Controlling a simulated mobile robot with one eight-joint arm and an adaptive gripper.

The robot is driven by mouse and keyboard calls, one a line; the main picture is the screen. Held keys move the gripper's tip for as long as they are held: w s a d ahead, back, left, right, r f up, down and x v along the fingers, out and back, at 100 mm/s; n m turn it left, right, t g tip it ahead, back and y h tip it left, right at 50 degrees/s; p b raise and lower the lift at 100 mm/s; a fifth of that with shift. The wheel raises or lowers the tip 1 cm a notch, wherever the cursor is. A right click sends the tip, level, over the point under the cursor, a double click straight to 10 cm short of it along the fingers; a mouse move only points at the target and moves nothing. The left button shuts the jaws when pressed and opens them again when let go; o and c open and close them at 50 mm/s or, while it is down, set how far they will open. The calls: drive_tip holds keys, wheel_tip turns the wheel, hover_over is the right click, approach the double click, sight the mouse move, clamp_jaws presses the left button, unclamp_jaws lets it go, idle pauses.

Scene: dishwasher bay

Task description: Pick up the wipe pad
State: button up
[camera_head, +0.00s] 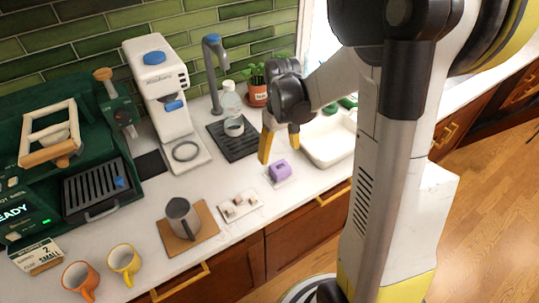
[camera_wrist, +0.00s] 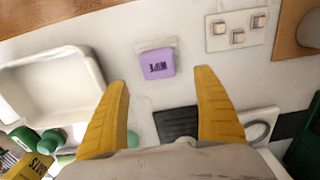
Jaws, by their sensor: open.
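The wipe pad (camera_head: 280,169) is a small purple block with dark lettering. It lies on a pale holder or mat (camera_head: 268,181) on the white counter, left of the sink. In the wrist view the pad (camera_wrist: 158,64) lies beyond the fingertips, between their lines. My gripper (camera_head: 279,152) is open and empty, its two yellow fingers pointing down above the counter close to the pad. The fingers also show in the wrist view (camera_wrist: 162,82), apart on either side with the pad not between them. I cannot tell the exact height of the fingertips.
A white sink basin (camera_head: 328,150) is right of the pad. A small tray of cubes (camera_head: 240,207) and a grey pitcher (camera_head: 183,219) on a brown board are to the left. The counter's front edge is near.

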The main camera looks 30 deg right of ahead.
sight(281, 166)
wheel_tip(281, 166, down, 3)
drive_tip(key=shift+s+r+b, duration=0.1)
drive_tip(key=shift+s+b, duration=0.05)
drive_tip(key=shift+b, duration=0.2)
wheel_tip(281, 166, down, 6)
drive_tip(key=shift+s+d+r+b, duration=0.1)
drive_tip(key=shift+s+d+b, duration=0.05)
drive_tip(key=shift+b, duration=0.95)
drive_tip(key=shift+c, duration=0.3)
drive_tip(key=c, duration=1.1)
